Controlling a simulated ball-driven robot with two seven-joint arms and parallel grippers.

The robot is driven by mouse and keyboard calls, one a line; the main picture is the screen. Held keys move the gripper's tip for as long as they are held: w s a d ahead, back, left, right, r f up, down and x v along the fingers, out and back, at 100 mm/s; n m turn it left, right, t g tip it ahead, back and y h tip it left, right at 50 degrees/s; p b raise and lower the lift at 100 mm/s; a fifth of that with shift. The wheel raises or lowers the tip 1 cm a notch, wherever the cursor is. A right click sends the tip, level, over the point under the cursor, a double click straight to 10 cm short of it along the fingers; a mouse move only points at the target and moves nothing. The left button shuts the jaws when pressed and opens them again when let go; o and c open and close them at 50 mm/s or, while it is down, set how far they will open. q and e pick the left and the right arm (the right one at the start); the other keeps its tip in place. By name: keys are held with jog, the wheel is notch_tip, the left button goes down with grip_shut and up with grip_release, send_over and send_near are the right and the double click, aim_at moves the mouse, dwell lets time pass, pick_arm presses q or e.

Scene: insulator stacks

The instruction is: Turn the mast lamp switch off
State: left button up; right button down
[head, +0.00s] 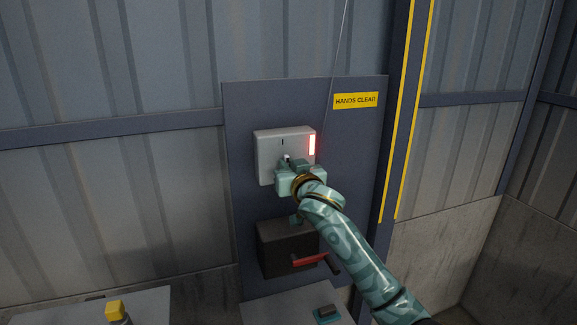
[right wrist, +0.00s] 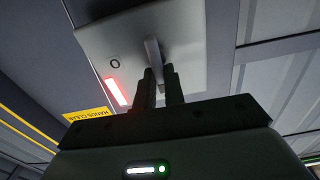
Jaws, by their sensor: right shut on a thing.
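The switch is a pale grey box (head: 268,150) on a dark blue wall panel, with a dark upright mark on its upper face and a red strip lamp (head: 312,145) glowing at its right edge. My right gripper (head: 288,162) is at the front of the box and hides its lower part in the head view. In the right wrist view, the grey switch lever (right wrist: 153,51) stands at the two dark fingertips (right wrist: 159,80), which are shut on it. A round mark (right wrist: 115,64) and the lit red lamp (right wrist: 117,92) show beside it. My left gripper is out of view.
A black box (head: 274,246) with a red handle (head: 308,259) is just below my right gripper. A yellow "HANDS CLEAR" label (head: 355,100) is up and right. A grey surface (head: 60,311) with a yellow-topped item (head: 115,309) is lower left.

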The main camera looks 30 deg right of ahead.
jog(key=shift+s+d+f+m+p, duration=0.1)
jog(key=shift+d+f+m+p, duration=0.2)
jog(key=shift+m+p, duration=2.65)
jog(key=shift+s+d+f+m+p, duration=0.1)
jog(key=shift+d+f+m+p, duration=0.2)
jog(key=shift+m+p, duration=2.6)
jog(key=shift+d+f+m+p, duration=0.25)
jog(key=shift+f+m+p, duration=0.05)
jog(key=shift+m+p, duration=2.65)
jog(key=c, duration=1.5)
grip_release()
